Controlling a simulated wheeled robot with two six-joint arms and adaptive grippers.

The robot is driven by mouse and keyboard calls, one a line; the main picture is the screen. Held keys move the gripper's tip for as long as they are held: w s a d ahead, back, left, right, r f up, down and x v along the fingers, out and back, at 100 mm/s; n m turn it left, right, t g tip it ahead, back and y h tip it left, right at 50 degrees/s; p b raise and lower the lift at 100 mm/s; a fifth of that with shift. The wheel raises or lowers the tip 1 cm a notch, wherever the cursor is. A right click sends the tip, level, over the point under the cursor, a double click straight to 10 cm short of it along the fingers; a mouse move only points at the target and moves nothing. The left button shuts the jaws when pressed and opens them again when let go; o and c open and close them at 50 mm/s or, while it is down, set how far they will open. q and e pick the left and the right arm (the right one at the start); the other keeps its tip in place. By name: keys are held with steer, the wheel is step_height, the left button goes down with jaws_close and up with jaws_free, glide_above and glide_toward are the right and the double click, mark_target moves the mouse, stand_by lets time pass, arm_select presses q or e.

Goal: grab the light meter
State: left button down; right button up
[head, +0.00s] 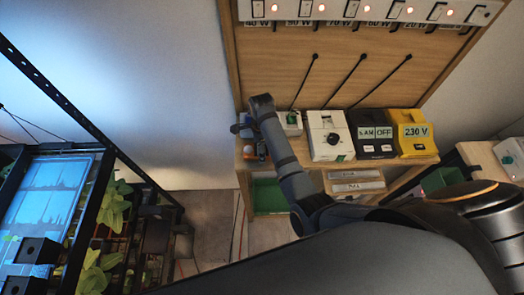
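No device can be surely named as the light meter. On the wooden shelf (342,163) stand a small white box with a green mark (291,124), a white box with a black dial (329,143), a black device with two pale labels (374,133) and a yellow device marked 230 V (415,134). My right arm reaches across from the lower right to the left end of this shelf. The tip of my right gripper (243,128) is small and unclear there, near small blue and orange items (261,150). Its fingers cannot be made out. My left gripper is out of view.
A panel of lit switches (367,11) runs along the top of the wooden backboard (285,62), with thin black rods below. A green bin (268,196) sits under the shelf.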

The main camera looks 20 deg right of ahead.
steer(key=shift+s+a+r, duration=0.15)
steer(key=shift+s+r, duration=0.05)
steer(key=shift+r, duration=0.05)
steer(key=shift+s+a+r, duration=0.15)
steer(key=shift+s+a, duration=0.05)
steer(key=shift+a, duration=0.15)
steer(key=c, duration=0.5)
steer(key=shift+w+d, duration=0.1)
steer(key=shift+w, duration=0.05)
steer(key=c, duration=0.9)
steer(key=shift+d, duration=0.1)
steer(key=shift+c, duration=0.2)
